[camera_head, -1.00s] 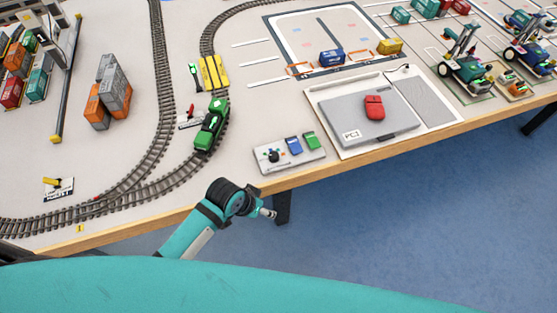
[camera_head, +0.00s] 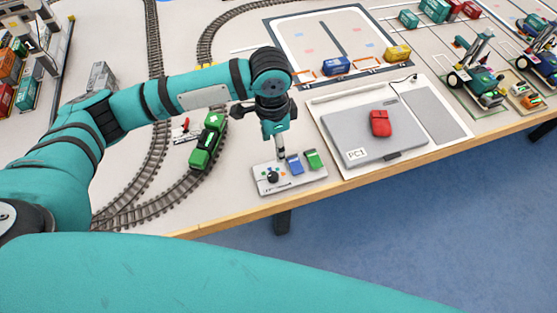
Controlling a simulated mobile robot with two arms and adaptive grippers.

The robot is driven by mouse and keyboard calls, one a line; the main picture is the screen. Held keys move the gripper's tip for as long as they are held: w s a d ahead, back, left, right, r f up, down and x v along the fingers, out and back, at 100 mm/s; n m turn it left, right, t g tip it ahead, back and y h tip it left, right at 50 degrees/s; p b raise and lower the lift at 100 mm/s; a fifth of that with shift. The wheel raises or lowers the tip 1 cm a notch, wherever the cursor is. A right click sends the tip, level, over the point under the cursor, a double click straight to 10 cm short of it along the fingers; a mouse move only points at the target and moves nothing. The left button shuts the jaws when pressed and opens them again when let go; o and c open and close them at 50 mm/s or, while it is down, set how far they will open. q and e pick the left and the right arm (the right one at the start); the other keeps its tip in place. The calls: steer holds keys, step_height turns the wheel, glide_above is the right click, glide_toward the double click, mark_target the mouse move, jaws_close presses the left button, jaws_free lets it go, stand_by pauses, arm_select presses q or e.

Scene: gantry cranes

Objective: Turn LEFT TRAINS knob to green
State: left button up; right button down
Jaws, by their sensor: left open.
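A light grey control panel (camera_head: 262,186) sits near the table's front edge. It has a black knob (camera_head: 272,176) at its left, with small coloured marks around it, and a blue block (camera_head: 295,163) and a green block (camera_head: 313,159) to the right. I cannot read any label or tell which colour the knob points at. My left gripper (camera_head: 281,152) reaches down over the panel's back edge, just behind and right of the knob, near the blue block. It is open and holds nothing; contact cannot be told. My right gripper is out of view.
A green locomotive (camera_head: 207,143) stands on the curved track left of the panel. My left arm hides part of the tracks. The table's wooden front edge runs close below the panel.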

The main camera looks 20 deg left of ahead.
arm_select(q)
steer(key=a, duration=0.1)
glide_above(273, 176)
step_height(273, 176, down, 5)
step_height(273, 176, down, 10)
steer(key=shift+r+p, duration=0.15)
steer(key=shift+p, duration=0.65)
steer(key=shift+w+f, duration=0.1)
steer(key=shift+f, duration=0.7)
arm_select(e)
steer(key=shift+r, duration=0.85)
arm_select(q)
steer(key=shift+c, duration=0.2)
jaws_close()
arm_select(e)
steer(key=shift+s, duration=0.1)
